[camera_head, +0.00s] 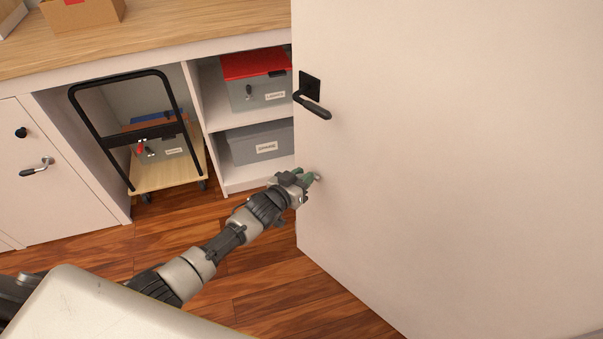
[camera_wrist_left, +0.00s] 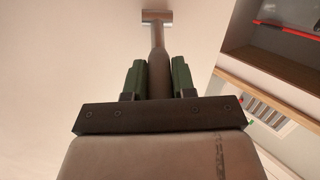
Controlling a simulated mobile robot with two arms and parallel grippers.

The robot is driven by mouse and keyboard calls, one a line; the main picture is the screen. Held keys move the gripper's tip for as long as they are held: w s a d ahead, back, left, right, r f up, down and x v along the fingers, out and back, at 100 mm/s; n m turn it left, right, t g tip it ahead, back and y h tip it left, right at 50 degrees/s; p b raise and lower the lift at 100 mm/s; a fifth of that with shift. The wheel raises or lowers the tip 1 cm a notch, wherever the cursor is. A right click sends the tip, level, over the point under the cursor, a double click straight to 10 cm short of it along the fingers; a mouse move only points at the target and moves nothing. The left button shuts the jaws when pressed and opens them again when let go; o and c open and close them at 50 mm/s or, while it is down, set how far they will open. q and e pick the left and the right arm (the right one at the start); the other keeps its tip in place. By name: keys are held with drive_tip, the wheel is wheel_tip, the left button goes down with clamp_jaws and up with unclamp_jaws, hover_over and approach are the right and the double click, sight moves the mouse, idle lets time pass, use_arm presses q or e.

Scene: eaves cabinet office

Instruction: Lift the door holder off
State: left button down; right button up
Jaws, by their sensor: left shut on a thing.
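The white door (camera_head: 450,150) stands open across the right half of the head view, with a black lever handle (camera_head: 314,100) near its edge. My left gripper (camera_head: 306,177) is at the door's edge, below the handle. In the left wrist view its green fingers (camera_wrist_left: 158,75) are shut around the grey stem of the door holder (camera_wrist_left: 157,38). The holder's shiny crosspiece lies beyond the fingertips, against a pale surface; I cannot tell whether it touches. In the head view only a small grey end of the holder (camera_head: 317,177) shows past the fingers. My right gripper is out of view.
A wooden-topped cabinet (camera_head: 150,45) runs along the back left, with grey boxes on its open shelves. A black-handled trolley (camera_head: 165,172) stands in its bay. A closed cabinet door (camera_head: 50,190) is at far left. Wooden floor (camera_head: 260,285) lies clear in front.

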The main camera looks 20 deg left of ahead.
use_arm(q)
drive_tip(key=shift+w+d+r+g+y+p, duration=0.15)
drive_tip(key=shift+w+r+g+y+p, duration=0.35)
drive_tip(key=shift+p, duration=1.1)
drive_tip(key=shift+w+d+r+g+y+p, duration=0.25)
drive_tip(key=shift+r+g+p, duration=0.35)
drive_tip(key=shift+g+p, duration=0.7)
drive_tip(key=shift+w+d+g+p, duration=0.15)
drive_tip(key=shift+w+g+p, duration=0.4)
drive_tip(key=shift+p, duration=0.65)
drive_tip(key=shift+s+f, duration=0.1)
drive_tip(key=c, duration=0.9)
unclamp_jaws()
